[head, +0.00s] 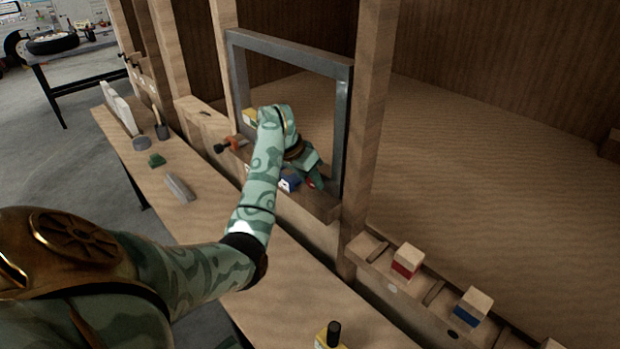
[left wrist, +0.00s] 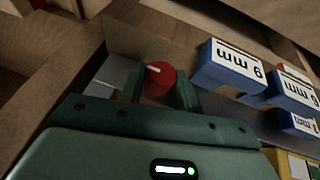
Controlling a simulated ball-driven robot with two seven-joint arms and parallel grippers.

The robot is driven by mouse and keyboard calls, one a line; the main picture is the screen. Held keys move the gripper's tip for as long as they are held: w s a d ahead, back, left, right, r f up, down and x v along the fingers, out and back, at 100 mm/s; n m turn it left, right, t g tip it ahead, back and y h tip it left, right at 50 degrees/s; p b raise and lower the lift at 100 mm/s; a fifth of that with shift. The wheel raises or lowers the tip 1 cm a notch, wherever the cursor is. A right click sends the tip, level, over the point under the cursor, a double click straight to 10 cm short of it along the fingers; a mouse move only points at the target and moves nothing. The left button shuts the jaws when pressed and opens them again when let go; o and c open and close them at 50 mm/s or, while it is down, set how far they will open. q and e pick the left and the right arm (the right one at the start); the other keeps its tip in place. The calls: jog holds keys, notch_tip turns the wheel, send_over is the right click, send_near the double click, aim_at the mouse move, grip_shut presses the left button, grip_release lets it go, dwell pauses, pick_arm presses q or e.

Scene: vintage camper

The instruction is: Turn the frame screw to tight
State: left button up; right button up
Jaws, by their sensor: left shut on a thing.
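The frame screw has a red round knob (left wrist: 160,76) with a pale line on it, seen in the left wrist view between my fingers. My left gripper (left wrist: 159,92) is shut on this red knob. In the head view my left gripper (head: 312,178) reaches down to the lower part of the grey window frame (head: 342,130), near its right lower corner. There the knob is mostly hidden by the fingers. How tight the screw is cannot be read. My right gripper is not in view.
Blue blocks marked in mm (left wrist: 232,66) stand close to the right of my fingers; one blue block (head: 289,182) shows beside the gripper. An orange-and-black tool (head: 230,145) lies left of my arm.

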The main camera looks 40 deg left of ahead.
pick_arm(q)
jog(key=shift+d+f+y+b, duration=0.25)
jog(key=shift+y+b, duration=0.45)
jog(key=shift+b, duration=0.25)
jog(key=m+y+b, duration=0.1)
jog(key=y+b, duration=0.2)
jog(key=b, duration=0.2)
jog(key=shift+d+f, duration=0.1)
jog(key=shift+f, duration=0.05)
jog(key=shift+r+y+b, duration=0.25)
jog(key=shift+y+b, duration=0.35)
jog(key=shift+b, duration=0.5)
jog(key=shift+r, duration=0.1)
jog(key=o, duration=1)
